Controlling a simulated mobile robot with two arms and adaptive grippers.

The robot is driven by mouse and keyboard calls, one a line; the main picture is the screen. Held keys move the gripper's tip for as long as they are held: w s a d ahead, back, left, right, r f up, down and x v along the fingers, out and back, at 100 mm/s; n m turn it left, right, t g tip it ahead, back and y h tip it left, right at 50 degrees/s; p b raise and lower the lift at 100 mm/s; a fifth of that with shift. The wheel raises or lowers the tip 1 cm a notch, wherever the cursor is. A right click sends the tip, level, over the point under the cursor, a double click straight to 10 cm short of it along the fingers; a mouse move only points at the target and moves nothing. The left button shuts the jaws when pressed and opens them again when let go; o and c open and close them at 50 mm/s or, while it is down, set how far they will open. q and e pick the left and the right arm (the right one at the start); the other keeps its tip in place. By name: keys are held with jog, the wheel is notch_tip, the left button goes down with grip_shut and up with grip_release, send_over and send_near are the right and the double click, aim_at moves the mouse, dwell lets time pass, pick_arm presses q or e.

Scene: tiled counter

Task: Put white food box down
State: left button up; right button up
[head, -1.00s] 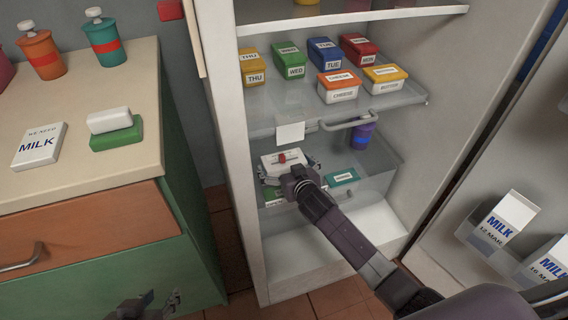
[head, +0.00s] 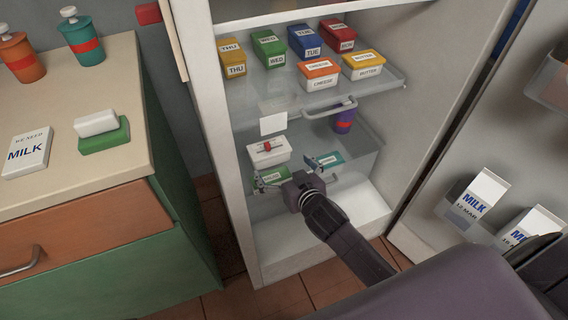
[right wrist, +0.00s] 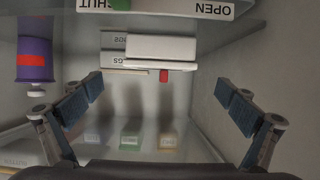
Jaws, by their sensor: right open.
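The white food box (head: 268,153), with a small red piece on it, sits in the lower part of the open fridge. It also shows in the right wrist view (right wrist: 160,48), beyond the fingertips. My right gripper (head: 293,172) is in front of it, open and empty, its fingers spread wide. The right wrist view shows both fingers (right wrist: 163,98) apart with nothing between them. The box is clear of the fingers. My left gripper is not in view.
A purple container (head: 344,121) stands behind. Several coloured boxes fill the shelf (head: 388,92) above. The fridge floor (head: 350,205) is clear. Milk cartons (head: 483,190) stand in the door at right.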

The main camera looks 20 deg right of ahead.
jog(key=s+f+n+g, duration=0.1)
jog(key=s+g, duration=0.9)
jog(key=s, duration=2)
notch_tip(320, 180, down, 3)
jog(key=shift+d+r+n, duration=0.1)
jog(key=shift+d+n, duration=0.1)
jog(key=shift+n, duration=0.1)
